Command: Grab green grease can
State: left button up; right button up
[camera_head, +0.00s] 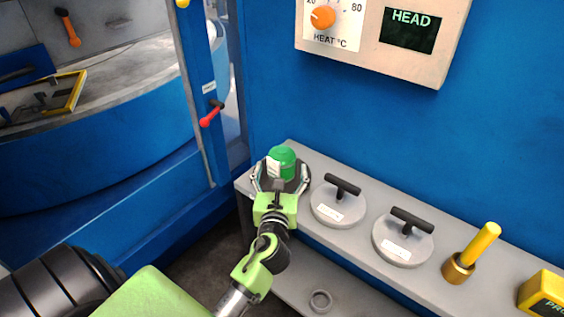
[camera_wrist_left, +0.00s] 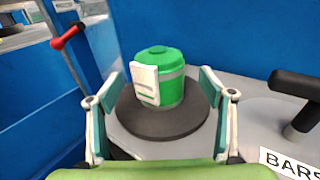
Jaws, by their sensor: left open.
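The green grease can (camera_head: 284,158) stands upright on a dark round pad (camera_head: 302,184) at the left end of the grey shelf. It has a green lid, a grey band and a white label, and it also shows in the left wrist view (camera_wrist_left: 172,82). My left gripper (camera_head: 280,178) is open, with its fingers pointing toward the can. In the left wrist view the fingers (camera_wrist_left: 168,112) stand apart on either side of the can, nearer to me than it, with visible gaps. My right gripper is not in view.
Two grey discs with black T-handles (camera_head: 339,204) (camera_head: 403,238) stand to the right on the shelf (camera_head: 359,227), then a yellow-handled brass tool (camera_head: 471,253) and a yellow box (camera_head: 543,295). A blue wall (camera_head: 400,125) rises behind. A red-handled lever (camera_head: 211,114) is at left.

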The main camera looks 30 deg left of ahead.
aim_at(282, 157)
pick_arm(q)
jog(key=shift+w+a+r, duration=0.15)
jog(key=shift+w+a, duration=0.15)
jog(key=shift+w, duration=0.2)
jog(key=p+x, duration=0.1)
jog(key=x, duration=0.3)
jog(key=shift+w+a, duration=0.15)
jog(key=shift+c, duration=0.5)
jog(key=c, duration=1.2)
jog(key=shift+c, duration=1.3)
jog(key=shift+r, duration=0.1)
